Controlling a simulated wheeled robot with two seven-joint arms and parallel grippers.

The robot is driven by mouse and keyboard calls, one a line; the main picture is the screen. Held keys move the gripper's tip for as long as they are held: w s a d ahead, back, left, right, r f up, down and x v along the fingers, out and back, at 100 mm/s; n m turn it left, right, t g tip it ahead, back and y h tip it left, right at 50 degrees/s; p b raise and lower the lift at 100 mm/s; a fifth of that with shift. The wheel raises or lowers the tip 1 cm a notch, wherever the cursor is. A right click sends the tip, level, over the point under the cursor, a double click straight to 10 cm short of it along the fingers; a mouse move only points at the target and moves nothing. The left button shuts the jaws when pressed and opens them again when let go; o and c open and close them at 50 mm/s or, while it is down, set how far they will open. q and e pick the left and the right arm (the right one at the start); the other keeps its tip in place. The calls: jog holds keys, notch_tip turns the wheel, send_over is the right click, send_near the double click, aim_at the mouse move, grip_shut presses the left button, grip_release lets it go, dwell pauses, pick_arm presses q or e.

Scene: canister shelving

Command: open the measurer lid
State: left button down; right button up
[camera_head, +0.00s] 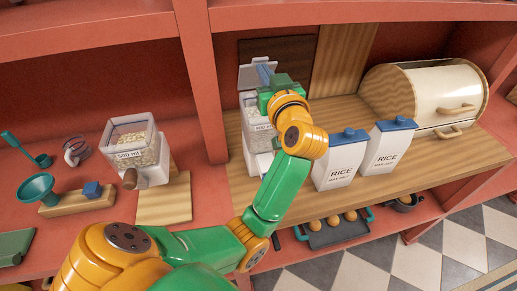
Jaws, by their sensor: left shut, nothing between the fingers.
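A clear measurer (247,117) with pale grain and a partly hidden label stands on the wooden shelf board. Its grey lid (247,74) stands tilted up at the back of its top. My left gripper (264,72) is shut and empty, its blue fingers beside the raised lid; I cannot tell whether they touch it. My left arm hides the right side of the measurer. A second clear measurer (130,157), marked 500 ml, with a brown knob low on its front, stands on the left. My right gripper is not in view.
Two white rice bags (340,160) with blue tops stand right of my arm. A bread box (430,95) is at the back right. A red upright post (201,80) divides the shelf. A green funnel (37,187) is at far left. A tray (335,233) sits below.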

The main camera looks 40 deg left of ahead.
pick_arm(q)
jog(key=shift+w+a+r, duration=0.6)
jog(key=shift+w+a, duration=0.15)
jog(key=shift+a, duration=0.2)
jog(key=shift+w+a+r, duration=0.6)
jog(key=shift+w+a, duration=0.15)
jog(key=shift+a, duration=0.15)
jog(key=shift+x, duration=2.05)
jog(key=shift+r, duration=0.15)
jog(key=shift+r+v, duration=0.2)
jog(key=shift+v, duration=1.05)
jog(key=shift+r+v, duration=0.25)
jog(key=shift+v, duration=1)
jog(key=s+d+r, duration=0.3)
jog(key=s+d, duration=0.1)
jog(key=d, duration=0.2)
jog(key=shift+s, duration=0.4)
